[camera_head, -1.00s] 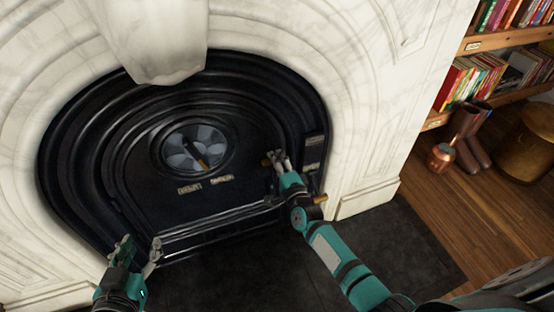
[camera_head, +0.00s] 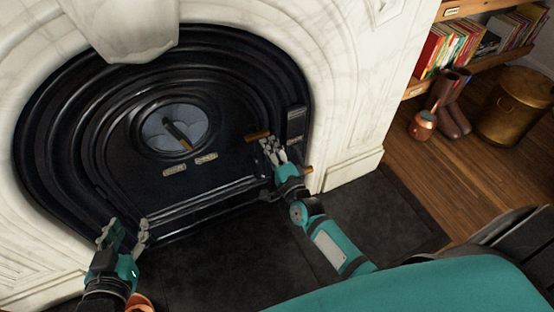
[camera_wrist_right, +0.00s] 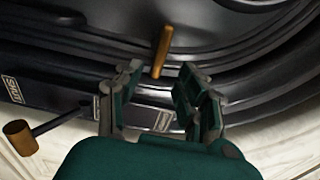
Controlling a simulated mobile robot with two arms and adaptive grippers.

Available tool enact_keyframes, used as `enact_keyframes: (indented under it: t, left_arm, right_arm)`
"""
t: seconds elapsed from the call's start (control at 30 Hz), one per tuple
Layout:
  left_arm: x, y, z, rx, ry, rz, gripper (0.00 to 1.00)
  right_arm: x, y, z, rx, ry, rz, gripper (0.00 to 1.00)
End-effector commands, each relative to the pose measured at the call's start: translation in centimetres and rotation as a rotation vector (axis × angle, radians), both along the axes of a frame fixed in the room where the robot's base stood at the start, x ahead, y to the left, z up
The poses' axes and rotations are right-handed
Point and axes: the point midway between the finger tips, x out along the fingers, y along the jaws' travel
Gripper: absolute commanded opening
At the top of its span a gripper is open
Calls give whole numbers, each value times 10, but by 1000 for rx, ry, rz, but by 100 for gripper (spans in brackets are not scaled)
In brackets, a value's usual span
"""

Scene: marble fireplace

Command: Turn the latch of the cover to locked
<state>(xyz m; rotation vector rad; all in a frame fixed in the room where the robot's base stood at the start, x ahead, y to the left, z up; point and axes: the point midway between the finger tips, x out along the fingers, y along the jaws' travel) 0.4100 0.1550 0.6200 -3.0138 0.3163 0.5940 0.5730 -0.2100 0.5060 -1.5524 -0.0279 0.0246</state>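The dark cover (camera_head: 130,175) closes the fireplace arch. Its latch has a wooden handle (camera_head: 258,135) at the cover's right side, lying about level in the head view. My right gripper (camera_head: 268,146) is just below the handle. In the right wrist view, the handle (camera_wrist_right: 162,52) lies ahead of the open fingers (camera_wrist_right: 160,85), roughly centred between them, and seems not gripped. My left gripper (camera_head: 123,233) is open and empty at the cover's lower left.
A round vent (camera_head: 158,133) with a wooden-tipped lever is in the cover's middle. A second wooden knob on a dark rod (camera_wrist_right: 20,138) juts out near my right gripper. White marble (camera_head: 345,110) surrounds the arch. A copper jug (camera_head: 422,125) and boots stand far right.

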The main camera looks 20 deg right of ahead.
Motion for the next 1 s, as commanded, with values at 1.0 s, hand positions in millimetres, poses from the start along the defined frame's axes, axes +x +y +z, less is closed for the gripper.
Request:
enact_keyframes:
  t: [1.0]
  left_arm:
    - [0, 0, 0, 0, 0, 0, 40]
  right_arm:
    - [-54, 5, 7, -50, 0, 25, 38]
